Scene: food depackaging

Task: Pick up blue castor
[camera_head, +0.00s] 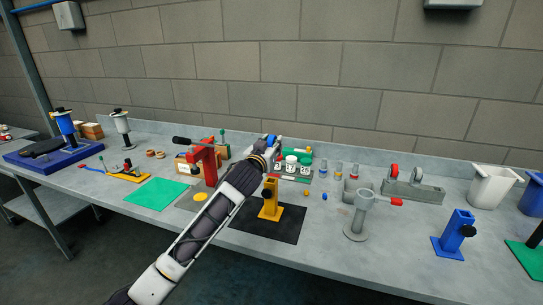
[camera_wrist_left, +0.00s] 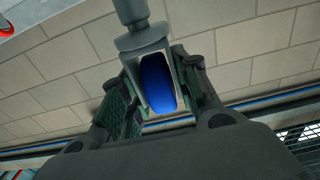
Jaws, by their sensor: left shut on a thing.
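The blue castor shows in the left wrist view as a blue wheel (camera_wrist_left: 157,84) in a grey fork with a grey stem (camera_wrist_left: 134,14). My left gripper (camera_wrist_left: 163,92) is shut on it, with a green-padded finger on each side of the fork. In the head view the blue castor (camera_head: 270,140) is small and partly hidden at the end of my left arm. My left gripper (camera_head: 272,149) is there over the back middle of the table. My right gripper is not in view.
A red clamp (camera_head: 206,163) stands just left of my left arm. A green tray (camera_head: 290,178) with white parts lies beside the gripper. A yellow stand (camera_head: 270,200) on a black mat (camera_head: 255,230) is in front.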

